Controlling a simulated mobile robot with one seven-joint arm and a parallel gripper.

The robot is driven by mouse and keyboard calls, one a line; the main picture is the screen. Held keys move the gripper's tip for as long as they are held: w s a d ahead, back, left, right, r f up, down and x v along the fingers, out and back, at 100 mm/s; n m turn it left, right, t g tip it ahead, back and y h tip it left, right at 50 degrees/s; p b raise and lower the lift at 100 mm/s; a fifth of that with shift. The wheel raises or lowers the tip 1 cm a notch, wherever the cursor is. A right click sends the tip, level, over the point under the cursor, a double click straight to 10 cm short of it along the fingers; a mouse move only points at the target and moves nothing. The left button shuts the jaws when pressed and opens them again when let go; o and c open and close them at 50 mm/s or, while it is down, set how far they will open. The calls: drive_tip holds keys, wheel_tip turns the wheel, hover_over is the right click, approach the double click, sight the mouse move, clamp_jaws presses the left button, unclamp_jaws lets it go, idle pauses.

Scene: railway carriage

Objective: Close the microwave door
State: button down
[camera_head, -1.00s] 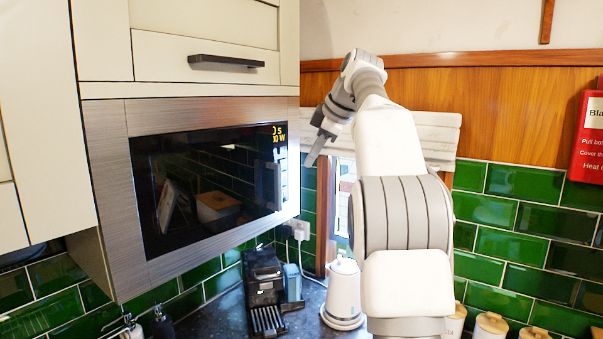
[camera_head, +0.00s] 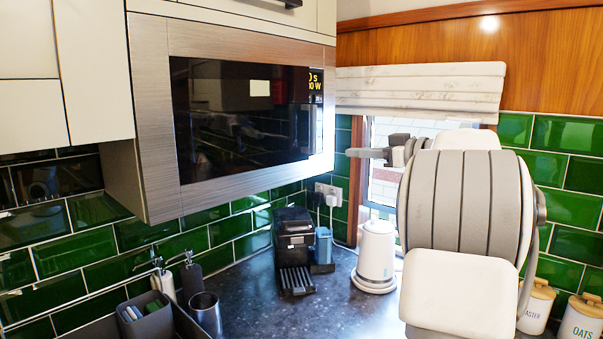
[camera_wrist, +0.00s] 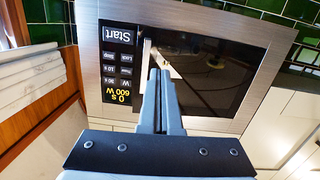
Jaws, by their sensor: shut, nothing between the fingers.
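The microwave (camera_head: 240,115) is built into the wall unit, with a black glass door in a brushed steel frame. The door looks flush with the frame; I see no open gap. In the wrist view the microwave (camera_wrist: 215,75) appears upside down, with its keypad (camera_wrist: 118,65) on the left. A pale upright handle (camera_wrist: 146,62) stands beside the keypad. My gripper (camera_wrist: 160,72) is shut and empty, its tips in front of the glass near the handle; contact cannot be told. In the head view my gripper (camera_head: 352,153) is right of the microwave, pointing left.
Below the microwave, a dark worktop (camera_head: 325,312) holds a coffee machine (camera_head: 294,248), a white kettle (camera_head: 375,255) and a grey caddy (camera_head: 147,318). A window with a blind (camera_head: 420,88) is behind my arm. Storage jars (camera_head: 580,318) stand at the right.

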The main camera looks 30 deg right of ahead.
sight(316, 148)
drive_tip(key=shift+m+t+h, duration=0.5)
drive_tip(key=shift+m+t, duration=0.3)
drive_tip(key=p+x, duration=0.1)
drive_tip(key=x, duration=0.2)
drive_tip(key=d+p+x, duration=0.1)
drive_tip(key=x, duration=0.3)
drive_tip(key=f+p+x, duration=0.1)
drive_tip(key=p+x, duration=0.1)
drive_tip(key=x, duration=0.2)
drive_tip(key=shift+w+d, duration=0.25)
drive_tip(key=shift+w+a, duration=0.15)
drive_tip(key=shift+w, duration=0.4)
drive_tip(key=shift+w+f, duration=0.1)
drive_tip(key=shift+w, duration=0.35)
drive_tip(key=x, duration=0.2)
drive_tip(key=shift+w, duration=0.4)
drive_tip(key=shift+s, duration=0.15)
drive_tip(key=shift+b, duration=0.3)
